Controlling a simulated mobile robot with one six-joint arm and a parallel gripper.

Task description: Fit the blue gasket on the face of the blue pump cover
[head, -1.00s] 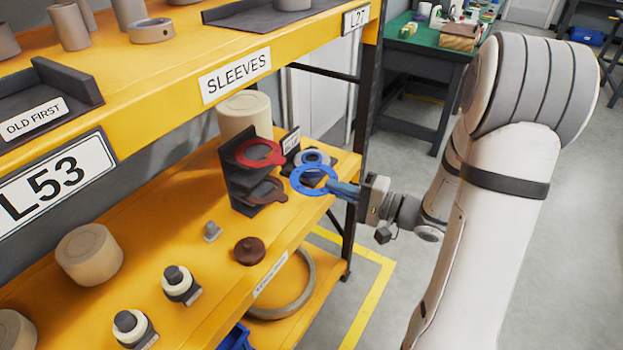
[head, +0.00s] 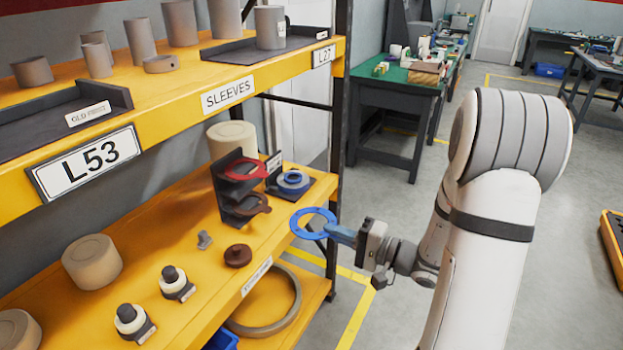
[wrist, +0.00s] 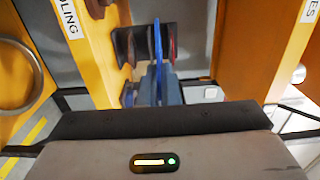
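The blue gasket (head: 305,230), a flat ring with a tab, is in my gripper (head: 338,235), off the shelf's right edge in the head view. My gripper is shut on the tab. In the wrist view the gasket (wrist: 158,45) shows edge-on as a thin upright blue line between the fingers (wrist: 165,88). The blue pump cover (head: 292,186), round with a pale ring, sits on a dark plate (head: 317,188) at the shelf's right end. It is behind and above the gasket in the picture, apart from it. Its face is seen at a slant.
A dark slotted rack (head: 228,190) beside the cover holds a red gasket (head: 246,169) and a brown gasket (head: 252,204). A brown round part (head: 238,256) and a beige drum (head: 233,139) stand near. The yellow upper shelf (head: 225,73) overhangs. Open floor lies to the right.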

